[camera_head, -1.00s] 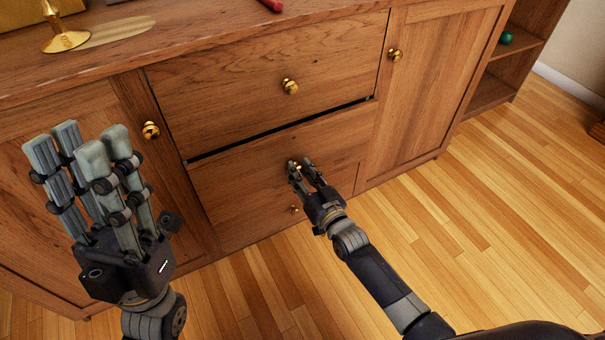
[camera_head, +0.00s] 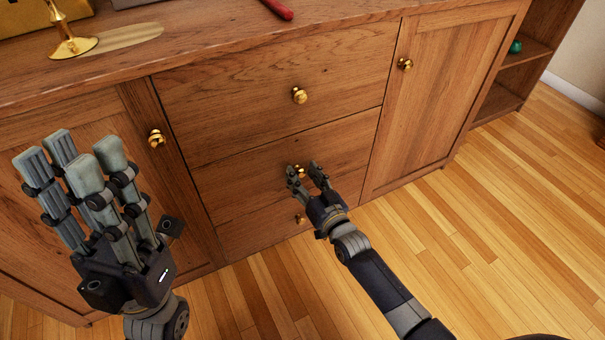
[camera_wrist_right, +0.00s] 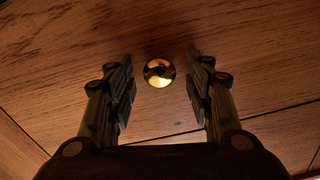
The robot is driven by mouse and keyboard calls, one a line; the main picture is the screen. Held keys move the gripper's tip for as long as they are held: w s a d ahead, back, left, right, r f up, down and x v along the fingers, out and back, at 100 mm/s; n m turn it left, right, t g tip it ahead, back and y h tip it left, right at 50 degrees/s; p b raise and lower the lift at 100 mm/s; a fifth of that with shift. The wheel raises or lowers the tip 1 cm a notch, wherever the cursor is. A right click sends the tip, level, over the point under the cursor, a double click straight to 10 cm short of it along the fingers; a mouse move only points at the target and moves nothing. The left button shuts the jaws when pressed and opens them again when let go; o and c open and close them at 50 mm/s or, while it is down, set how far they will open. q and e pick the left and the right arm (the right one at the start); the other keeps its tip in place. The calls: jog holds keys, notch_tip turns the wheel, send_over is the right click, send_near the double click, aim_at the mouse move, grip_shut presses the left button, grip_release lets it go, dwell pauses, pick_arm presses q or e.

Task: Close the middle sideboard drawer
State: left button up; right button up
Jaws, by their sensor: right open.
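The middle sideboard drawer (camera_head: 238,180) has a wooden front that sits level with the drawers above and below, with only a thin seam showing along its top. Its brass knob (camera_head: 300,170) is partly hidden by my right gripper (camera_head: 305,169). In the right wrist view the knob (camera_wrist_right: 159,72) lies between the two open fingers of my right gripper (camera_wrist_right: 160,82), with a gap on each side. My left gripper (camera_head: 70,153) is raised in front of the left cabinet door, fingers extended and apart, with nothing in it.
The top drawer (camera_head: 270,110) with its brass knob (camera_head: 299,95) is flush. The right cabinet door (camera_head: 430,100) and left door knob (camera_head: 156,138) are shut in place. A brass stand (camera_head: 72,45) and a red object (camera_head: 278,9) are on the sideboard top. Wooden floor (camera_head: 480,240) is clear.

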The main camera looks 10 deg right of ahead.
jog(key=v, duration=1.1)
jog(key=shift+s, duration=0.1)
